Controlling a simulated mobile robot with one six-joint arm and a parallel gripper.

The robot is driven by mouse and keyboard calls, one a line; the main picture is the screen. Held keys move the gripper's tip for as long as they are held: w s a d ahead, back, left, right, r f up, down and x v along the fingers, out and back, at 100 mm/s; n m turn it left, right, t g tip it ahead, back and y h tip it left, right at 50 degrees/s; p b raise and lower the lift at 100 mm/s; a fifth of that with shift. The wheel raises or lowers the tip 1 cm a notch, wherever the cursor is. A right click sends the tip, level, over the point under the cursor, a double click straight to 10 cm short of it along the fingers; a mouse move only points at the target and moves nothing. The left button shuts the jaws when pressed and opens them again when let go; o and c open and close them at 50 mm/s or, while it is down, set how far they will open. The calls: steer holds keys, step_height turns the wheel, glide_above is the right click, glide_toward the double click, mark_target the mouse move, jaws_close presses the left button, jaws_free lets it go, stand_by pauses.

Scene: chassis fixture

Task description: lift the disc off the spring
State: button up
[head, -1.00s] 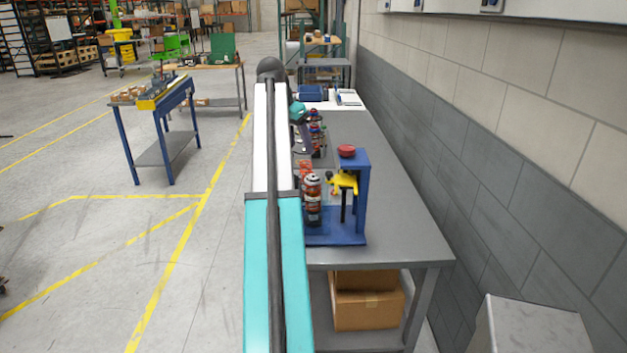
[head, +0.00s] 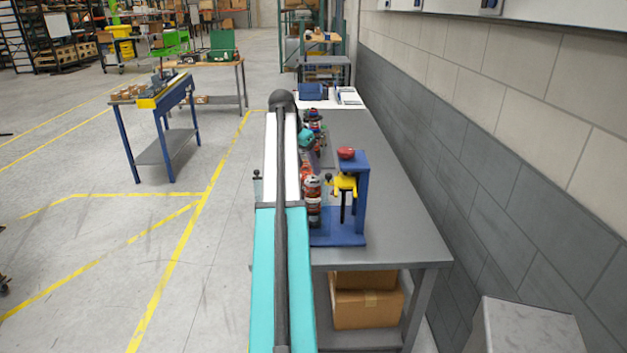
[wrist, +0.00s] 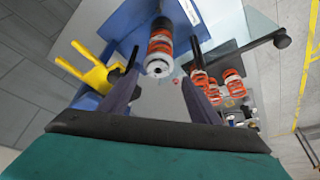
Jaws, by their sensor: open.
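In the wrist view, an orange-red spring (wrist: 160,44) on a strut stands by the blue fixture, with a pale round disc (wrist: 157,68) at its camera-side end. My gripper (wrist: 164,48) is open. Its two dark fingers lie on either side of the strut, with gaps showing, and hold nothing. In the head view the strut (head: 313,190) stands at the left of the blue fixture (head: 360,205). My arm hides part of that area, and my fingertips are hard to make out there.
A yellow clamp piece (wrist: 85,68) sticks out from the fixture, also in the head view (head: 344,183). A red knob (head: 346,153) tops the fixture. Several other orange springs (wrist: 235,84) stand nearby on the grey bench (head: 395,205). The bench's right side is clear.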

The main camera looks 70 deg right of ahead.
mark_target(313, 178)
steer(key=shift+f, duration=0.2)
stand_by(0.3)
steer(key=shift+s+p+x, duration=0.25)
steer(key=shift+p+x, duration=0.85)
steer(key=shift+x, duration=0.15)
steer(key=shift+p+x, duration=0.35)
steer(key=shift+x, duration=0.9)
steer(key=shift+w, duration=0.1)
steer(key=c, duration=0.9)
steer(key=shift+r, duration=0.15)
